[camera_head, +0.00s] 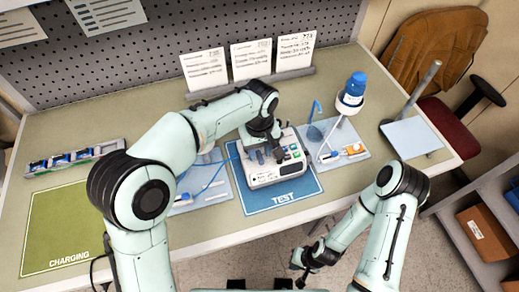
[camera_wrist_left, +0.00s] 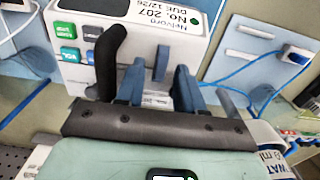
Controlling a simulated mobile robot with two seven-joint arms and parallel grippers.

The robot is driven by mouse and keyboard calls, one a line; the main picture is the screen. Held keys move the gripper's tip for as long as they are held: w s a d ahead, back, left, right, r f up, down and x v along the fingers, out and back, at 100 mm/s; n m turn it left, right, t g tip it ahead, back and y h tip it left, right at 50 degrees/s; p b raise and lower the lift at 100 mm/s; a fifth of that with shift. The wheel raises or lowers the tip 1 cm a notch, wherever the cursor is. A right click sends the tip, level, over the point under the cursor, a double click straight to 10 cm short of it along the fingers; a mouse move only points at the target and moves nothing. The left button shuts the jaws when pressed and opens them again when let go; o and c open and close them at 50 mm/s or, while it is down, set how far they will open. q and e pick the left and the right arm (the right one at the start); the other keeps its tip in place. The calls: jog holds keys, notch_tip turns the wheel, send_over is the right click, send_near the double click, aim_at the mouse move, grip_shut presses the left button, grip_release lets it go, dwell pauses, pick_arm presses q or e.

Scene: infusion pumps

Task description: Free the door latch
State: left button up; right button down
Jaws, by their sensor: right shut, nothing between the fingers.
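The white infusion pump (camera_head: 262,174) sits on the blue TEST mat (camera_head: 283,199). My left gripper (camera_head: 276,152) is over the pump's top, hiding part of it. In the left wrist view, the pump (camera_wrist_left: 190,22) shows a printed label and coloured buttons. A small upright blue tab (camera_wrist_left: 161,60), possibly the latch, stands on the pump. The left gripper's two blue fingers (camera_wrist_left: 160,88) are apart, on either side of the tab's line; whether they touch it I cannot tell. My right gripper (camera_head: 300,268) is shut and empty, low in front of the table.
A black curved bar (camera_wrist_left: 108,60) rises close beside the left fingers. A blue-capped bottle (camera_head: 353,90) on a stand and a tray with an orange-marked item (camera_head: 353,149) are right of the pump. The green CHARGING mat (camera_head: 52,225) is bare.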

pick_arm(q)
grip_shut()
jog(key=n, duration=0.4)
jog(key=shift+s+a+n, duration=0.15)
jog(key=shift+n, duration=0.25)
jog(key=n, duration=0.4)
jog(key=shift+s+a+n, duration=0.1)
jog(key=shift+s+n, duration=0.1)
jog(key=shift+n, duration=0.1)
jog(key=n, duration=0.4)
jog(key=shift+s+n, duration=0.15)
jog(key=shift+n, duration=0.15)
jog(key=shift+s+n, duration=0.15)
jog(key=shift+n, duration=1.85)
